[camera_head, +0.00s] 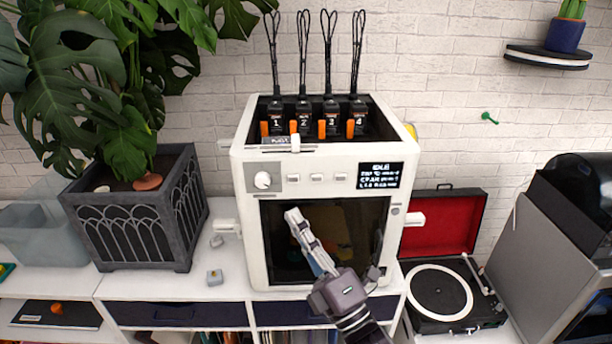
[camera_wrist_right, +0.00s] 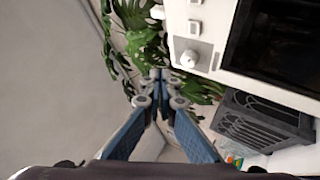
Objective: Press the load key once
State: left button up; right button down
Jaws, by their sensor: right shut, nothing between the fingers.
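A white 3D printer (camera_head: 245,205) stands on the white cabinet. Its front panel has a round knob (camera_head: 263,180) and a row of small white keys (camera_head: 317,177) left of the lit display (camera_head: 380,175). Key labels are too small to read, so I cannot tell which is the load key. My right gripper (camera_head: 292,214) is shut and empty, its tips in front of the dark door just below the leftmost key; contact is not visible. In the right wrist view the closed fingertips (camera_wrist_right: 157,76) show beside the knob (camera_wrist_right: 188,59) and keys (camera_wrist_right: 193,27). My left gripper is out of view.
Several black filament units (camera_head: 304,112) with orange tabs sit on top of the printer. A plant in a dark planter (camera_head: 125,232) stands at left. A record player (camera_head: 438,292) with a red-lined lid is at right. Small items (camera_head: 214,277) lie on the cabinet's left.

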aim_at(293, 179)
jog(key=shift+s+a+r, duration=0.15)
jog(key=shift+r, duration=0.2)
jog(key=shift+w+b, duration=1.7)
jog(key=shift+w, duration=2.75)
jog(key=shift+w, duration=0.1)
jog(key=shift+w+f+b, duration=0.1)
jog(key=shift+w+b, duration=0.05)
jog(key=shift+b, duration=0.15)
jog(key=shift+w, duration=0.15)
